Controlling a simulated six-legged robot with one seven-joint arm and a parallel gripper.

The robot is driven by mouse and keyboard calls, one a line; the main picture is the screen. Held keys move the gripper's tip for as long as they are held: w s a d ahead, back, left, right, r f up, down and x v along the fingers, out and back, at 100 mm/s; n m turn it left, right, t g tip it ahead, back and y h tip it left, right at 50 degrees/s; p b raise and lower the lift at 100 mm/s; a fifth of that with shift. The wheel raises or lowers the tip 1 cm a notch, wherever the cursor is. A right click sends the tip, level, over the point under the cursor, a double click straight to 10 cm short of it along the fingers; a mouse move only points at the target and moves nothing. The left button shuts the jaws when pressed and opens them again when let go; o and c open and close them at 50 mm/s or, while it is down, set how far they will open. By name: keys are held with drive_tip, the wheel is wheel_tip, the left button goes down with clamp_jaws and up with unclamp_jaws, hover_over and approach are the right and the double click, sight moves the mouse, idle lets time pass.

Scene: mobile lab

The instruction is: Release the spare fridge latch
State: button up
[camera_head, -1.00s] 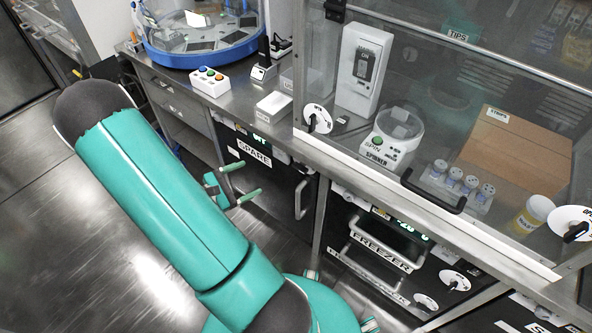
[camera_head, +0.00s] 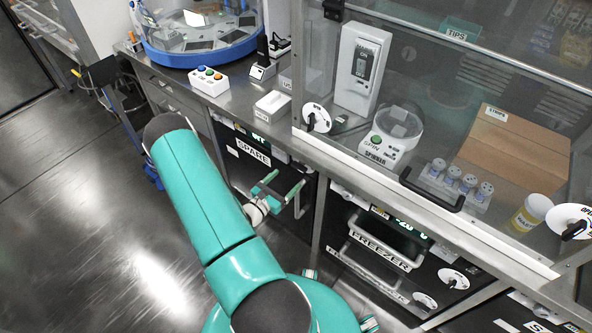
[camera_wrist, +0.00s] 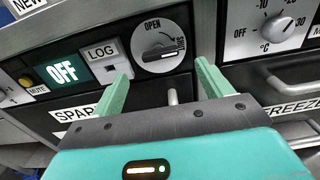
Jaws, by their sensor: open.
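The spare fridge (camera_head: 240,172) is a black-fronted unit under the bench with a SPARE label; part of that label (camera_wrist: 72,113) shows in the wrist view. Its latch (camera_wrist: 160,50) is a round white dial with a dark knob, marked OPEN at the top and with a second label at its right. The knob lies nearly level, towards the right-hand label. My gripper (camera_wrist: 162,75) is open and empty, fingers pointing at the panel, with the dial ahead between the fingertips and apparently untouched. In the head view my gripper (camera_head: 281,182) is in front of the fridge; the latch cannot be made out there.
The fridge's metal handle (camera_head: 299,198) is close to my gripper. A LOG switch (camera_wrist: 106,55) and green OFF display (camera_wrist: 62,72) sit left of the latch. The freezer (camera_head: 380,250) with its temperature knob (camera_wrist: 277,30) is at the right. Open floor (camera_head: 80,220) lies left.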

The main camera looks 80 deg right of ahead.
sight(297, 169)
drive_tip(key=x, duration=0.7)
drive_tip(key=shift+c, duration=0.2)
drive_tip(key=c, duration=0.9)
